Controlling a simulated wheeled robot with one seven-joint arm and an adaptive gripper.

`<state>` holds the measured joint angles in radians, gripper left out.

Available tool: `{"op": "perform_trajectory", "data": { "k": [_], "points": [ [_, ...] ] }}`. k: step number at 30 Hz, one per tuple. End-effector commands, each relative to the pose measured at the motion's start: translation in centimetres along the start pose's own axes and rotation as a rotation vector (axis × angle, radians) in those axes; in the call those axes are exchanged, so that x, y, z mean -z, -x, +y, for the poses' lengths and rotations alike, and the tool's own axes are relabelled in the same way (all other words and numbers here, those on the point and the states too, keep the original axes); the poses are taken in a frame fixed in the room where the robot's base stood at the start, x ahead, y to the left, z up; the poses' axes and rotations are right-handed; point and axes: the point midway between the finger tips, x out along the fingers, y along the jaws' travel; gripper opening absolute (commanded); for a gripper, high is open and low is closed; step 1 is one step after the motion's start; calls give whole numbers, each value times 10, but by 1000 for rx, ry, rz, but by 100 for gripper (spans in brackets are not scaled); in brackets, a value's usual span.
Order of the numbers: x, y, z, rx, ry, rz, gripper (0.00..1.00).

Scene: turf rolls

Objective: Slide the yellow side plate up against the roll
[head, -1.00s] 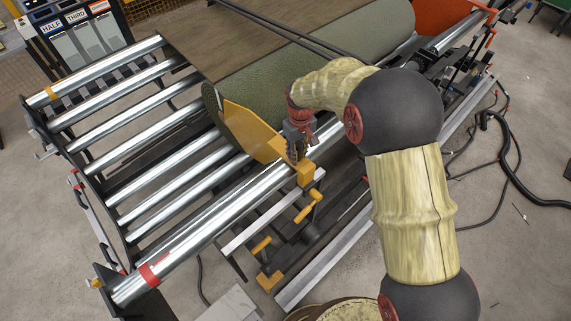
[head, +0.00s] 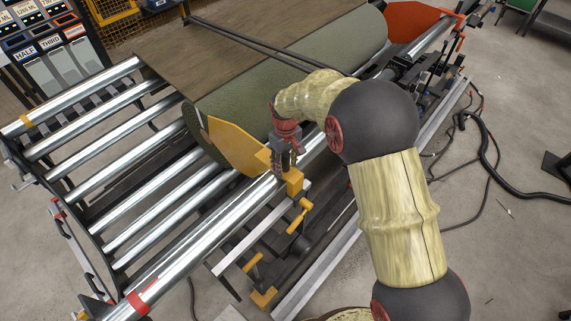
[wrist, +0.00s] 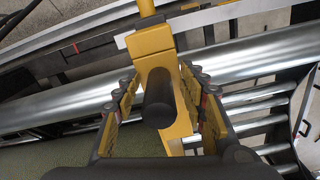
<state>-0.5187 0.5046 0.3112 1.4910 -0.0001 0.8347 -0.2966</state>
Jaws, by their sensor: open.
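The yellow side plate (head: 235,146) stands upright by the near-left end of the green turf roll (head: 290,75). In the head view it overlaps the roll's end, and I cannot tell whether they touch. The plate's yellow bracket (wrist: 154,42) sits on the long front metal bar, with a black round knob (wrist: 158,100) standing up from it. My gripper (head: 284,168) points down over the bracket. In the wrist view my gripper (wrist: 160,85) is open, one finger on each side of the knob and bracket. The fingers' contact with the yellow part is unclear.
Shiny conveyor rollers (head: 130,165) lie left of the roll. An orange plate (head: 415,22) stands at its far end. Yellow handles (head: 298,217) stick out below the front bar. A black hose (head: 485,165) lies on the floor at right, where there is open floor.

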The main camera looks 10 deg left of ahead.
Motion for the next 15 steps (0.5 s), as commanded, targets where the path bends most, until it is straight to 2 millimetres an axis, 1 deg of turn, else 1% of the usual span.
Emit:
{"op": "perform_trajectory", "data": {
  "k": [4, 7, 11, 15],
  "points": [
    [1, 5, 0, 0, 0, 2, 42],
    [1, 17, 0, -1, 0, 3, 42],
    [2, 41, 0, -1, 0, 5, 42],
    [1, 70, 0, -1, 0, 3, 42]
  ]
}}
